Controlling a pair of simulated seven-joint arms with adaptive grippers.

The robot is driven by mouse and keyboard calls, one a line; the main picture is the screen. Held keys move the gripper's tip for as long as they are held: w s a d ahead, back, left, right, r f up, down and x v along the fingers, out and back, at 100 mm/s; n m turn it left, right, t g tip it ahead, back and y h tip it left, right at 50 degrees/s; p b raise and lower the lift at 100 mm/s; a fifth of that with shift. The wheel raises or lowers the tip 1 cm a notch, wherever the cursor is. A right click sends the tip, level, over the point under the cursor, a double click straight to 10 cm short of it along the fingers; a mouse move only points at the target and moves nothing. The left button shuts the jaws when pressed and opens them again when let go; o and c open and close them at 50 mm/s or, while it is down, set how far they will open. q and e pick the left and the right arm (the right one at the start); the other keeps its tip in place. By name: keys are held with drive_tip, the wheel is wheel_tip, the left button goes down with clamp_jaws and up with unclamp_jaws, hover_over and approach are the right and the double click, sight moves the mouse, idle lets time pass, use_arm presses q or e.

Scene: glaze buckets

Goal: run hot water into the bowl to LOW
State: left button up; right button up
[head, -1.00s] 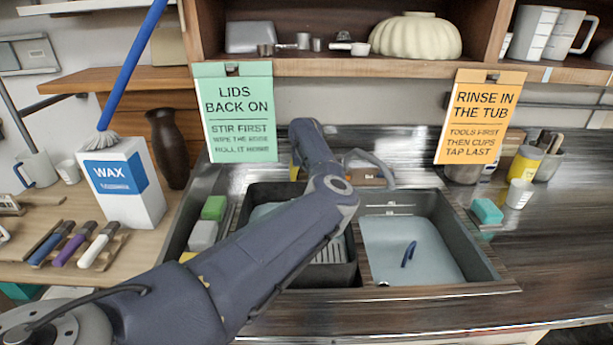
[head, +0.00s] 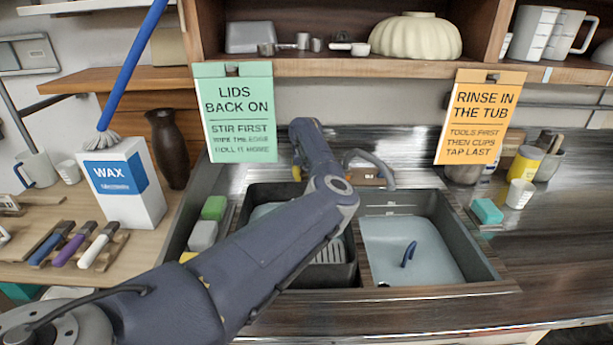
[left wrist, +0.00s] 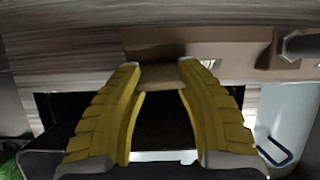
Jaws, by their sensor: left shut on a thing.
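My left gripper (left wrist: 161,85) has its yellow fingers closed on a small tan piece (left wrist: 160,76) beside the brown tap base (left wrist: 225,50). In the head view, my arm hides most of this gripper; only a bit of yellow (head: 297,173) shows. The grey tap spout (head: 376,166) curves forward behind the sink. A pale blue surface (head: 400,240) with a blue hooked handle (head: 408,254) shows in the right basin. I cannot read any level mark. My right gripper is out of view.
Sponges (head: 203,236) lie on the left sink edge, and a teal sponge (head: 487,211) lies right of the sink. A wax box (head: 140,205) stands at the left. A white cup (head: 520,193) stands at the right. The front right counter is clear.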

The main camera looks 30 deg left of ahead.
use_arm(q)
drive_tip(key=shift+s+d+f+m, duration=0.1)
drive_tip(key=shift+d+f+m, duration=0.05)
drive_tip(key=shift+f+m, duration=0.3)
drive_tip(key=o, duration=1.4)
drive_tip(key=shift+s, duration=0.1)
drive_tip(key=shift+c, duration=0.2)
drive_tip(key=shift+o, duration=0.5)
drive_tip(key=shift+w+d, duration=0.2)
drive_tip(key=shift+d, duration=0.1)
drive_tip(key=shift+a+r, duration=0.25)
drive_tip(key=shift+r, duration=0.25)
drive_tip(key=v, duration=1.1)
drive_tip(key=shift+d+r, duration=0.2)
drive_tip(key=shift+d, duration=0.05)
drive_tip(key=shift+s, duration=0.1)
